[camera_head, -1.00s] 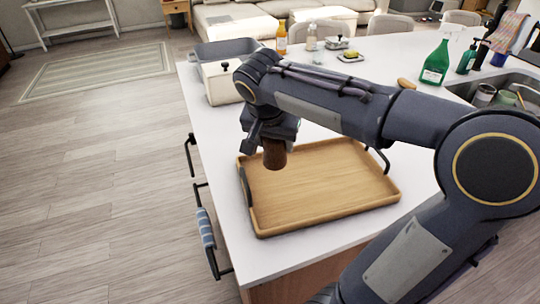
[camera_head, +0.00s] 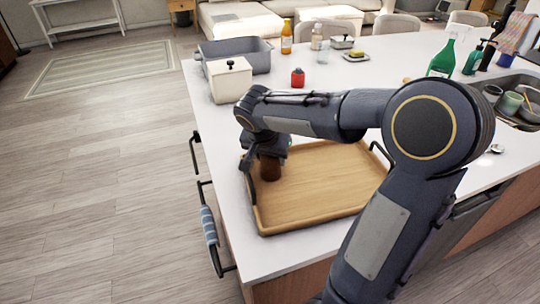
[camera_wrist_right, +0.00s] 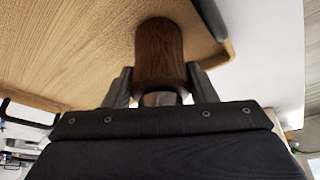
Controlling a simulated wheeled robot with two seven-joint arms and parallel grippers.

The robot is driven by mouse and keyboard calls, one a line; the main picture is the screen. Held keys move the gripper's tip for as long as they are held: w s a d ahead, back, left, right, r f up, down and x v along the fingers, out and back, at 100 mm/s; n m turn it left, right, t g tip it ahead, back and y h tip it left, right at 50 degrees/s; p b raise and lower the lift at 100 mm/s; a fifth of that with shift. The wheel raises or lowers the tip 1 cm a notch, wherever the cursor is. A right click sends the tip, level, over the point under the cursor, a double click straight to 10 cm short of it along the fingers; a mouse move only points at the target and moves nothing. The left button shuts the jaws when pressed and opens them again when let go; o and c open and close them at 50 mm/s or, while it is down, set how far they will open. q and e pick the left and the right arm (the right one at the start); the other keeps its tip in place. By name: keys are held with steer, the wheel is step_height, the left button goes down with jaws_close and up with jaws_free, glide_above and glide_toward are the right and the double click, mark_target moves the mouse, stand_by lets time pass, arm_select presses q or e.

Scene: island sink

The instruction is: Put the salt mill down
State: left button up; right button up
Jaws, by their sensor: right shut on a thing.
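The salt mill (camera_head: 269,168) is a dark brown wooden cylinder. It is at the left side of the wooden tray (camera_head: 320,207) in the head view, and I cannot tell whether its base touches the tray. My right gripper (camera_head: 266,156) is shut on it from above. In the right wrist view the mill (camera_wrist_right: 158,55) stands out between the two fingers (camera_wrist_right: 158,86), with the tray's surface (camera_wrist_right: 70,45) behind it. The mill's upper part is hidden by the gripper. My left gripper is not in view.
A cream lidded box (camera_head: 229,80) and a grey bin (camera_head: 240,53) stand behind the arm. A red-capped container (camera_head: 297,77), several bottles and the sink (camera_head: 515,100) are farther back or right. The tray has black handles; its middle and right are bare.

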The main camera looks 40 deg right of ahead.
steer(key=shift+f, duration=0.15)
steer(key=o, duration=1.1)
